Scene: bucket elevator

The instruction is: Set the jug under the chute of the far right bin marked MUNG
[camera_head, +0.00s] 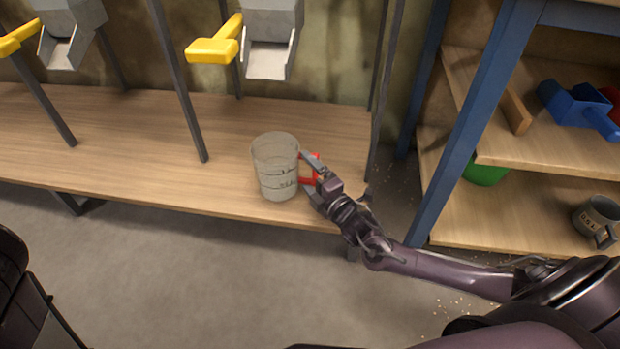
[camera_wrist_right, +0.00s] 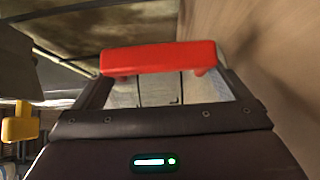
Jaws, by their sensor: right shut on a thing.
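The jug (camera_head: 275,168) is clear, with dark markings and a red handle (camera_head: 308,169). In the head view it is upright at the front right part of the wooden bench (camera_head: 130,150), in front of and below the rightmost visible chute (camera_head: 268,62). I cannot tell whether its base touches the bench. My right gripper (camera_head: 312,170) is shut on the red handle, which also shows between the fingers in the right wrist view (camera_wrist_right: 158,57). The MUNG label is out of view. My left gripper is not in view.
A yellow lever (camera_head: 215,47) sits beside the rightmost chute. Another chute (camera_head: 65,48) with a yellow lever (camera_head: 18,38) is at the left. Grey posts (camera_head: 180,85) rise from the bench. A blue-framed shelf (camera_head: 470,120) at the right holds a blue scoop (camera_head: 578,108) and a dark mug (camera_head: 597,220).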

